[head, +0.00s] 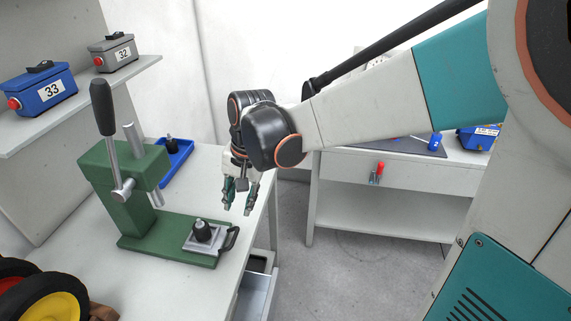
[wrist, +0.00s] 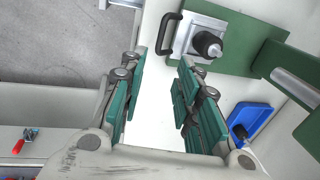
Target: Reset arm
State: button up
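My gripper (head: 240,197) hangs over the right edge area of the white workbench (head: 82,248), pointing down. In the wrist view its two green-padded fingers (wrist: 158,90) stand apart with nothing between them, only white bench surface below. My arm reaches in from the right in the head view. The green lever press (head: 125,185) stands left of my gripper. Its metal plate with a black knobbed part (head: 202,231) sits on the press base, just left of and below my gripper, and also shows in the wrist view (wrist: 207,44).
A blue tray (head: 178,158) with a black part lies behind the press. Blue box 33 (head: 39,90) and grey box 32 (head: 113,54) stand on a shelf at left. Wheels (head: 45,297) lie at front left. Another table (head: 340,168) stands across a floor gap.

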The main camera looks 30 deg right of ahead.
jog(key=shift+s+r, duration=0.1)
jog(key=shift+s, duration=0.1)
jog(key=s+d+r+n+t+h, duration=0.1)
jog(key=s+d+r+n+t, duration=0.1)
jog(key=s, duration=0.4)
jog(key=s+d+r+n+t, duration=0.3)
jog(key=s+r+n, duration=0.1)
jog(key=s, duration=0.3)
jog(key=shift+s+d+r+n+t+h, duration=0.2)
jog(key=shift+n+t+h, duration=0.2)
jog(key=shift+n, duration=0.4)
